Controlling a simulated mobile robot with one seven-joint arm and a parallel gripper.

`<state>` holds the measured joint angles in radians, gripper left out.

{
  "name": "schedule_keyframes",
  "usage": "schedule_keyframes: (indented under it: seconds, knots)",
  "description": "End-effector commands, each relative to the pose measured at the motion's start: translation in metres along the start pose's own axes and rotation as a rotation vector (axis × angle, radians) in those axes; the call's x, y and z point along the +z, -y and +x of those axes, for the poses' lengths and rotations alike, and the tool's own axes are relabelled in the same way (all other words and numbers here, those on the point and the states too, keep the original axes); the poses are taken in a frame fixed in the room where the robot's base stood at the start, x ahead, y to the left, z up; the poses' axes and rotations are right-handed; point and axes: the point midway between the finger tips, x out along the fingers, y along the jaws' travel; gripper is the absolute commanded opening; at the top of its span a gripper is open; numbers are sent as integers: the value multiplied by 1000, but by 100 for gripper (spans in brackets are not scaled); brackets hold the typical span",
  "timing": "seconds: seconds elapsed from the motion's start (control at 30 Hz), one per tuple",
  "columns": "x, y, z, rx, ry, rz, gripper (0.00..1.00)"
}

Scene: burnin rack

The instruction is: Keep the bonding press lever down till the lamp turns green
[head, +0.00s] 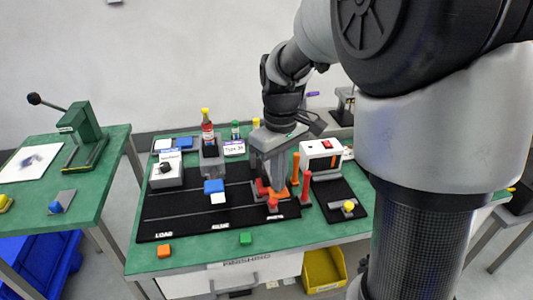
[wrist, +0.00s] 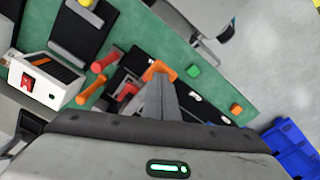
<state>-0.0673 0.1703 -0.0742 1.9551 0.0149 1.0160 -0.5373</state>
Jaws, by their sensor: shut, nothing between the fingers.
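My gripper (head: 277,184) is shut and empty, pointing down over the marked press end of the black mat (head: 180,222). In the wrist view its closed fingertips (wrist: 157,84) are at an orange part (wrist: 158,71) of the press, overlapping it; I cannot tell whether they touch. Red parts (head: 272,204) of the press show beside and below my fingers. The rest of the press and its lever position are largely hidden by my gripper. I cannot make out a green lamp.
Orange (head: 164,251) and green (head: 246,238) cubes lie at the front edge. A green hand press (head: 85,135) stands on the left table.

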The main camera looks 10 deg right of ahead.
Motion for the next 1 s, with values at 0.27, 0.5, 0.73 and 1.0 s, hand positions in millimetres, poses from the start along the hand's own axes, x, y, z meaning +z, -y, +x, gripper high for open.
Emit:
schedule_keyframes:
  seconds: [0.27,0.5,0.73,1.0]
  knots:
    - [2,1,13,-1,2,0,0]
    - [2,1,25,-1,2,0,0]
    - [3,2,36,-1,1,0,0]
    - [3,2,37,-1,1,0,0]
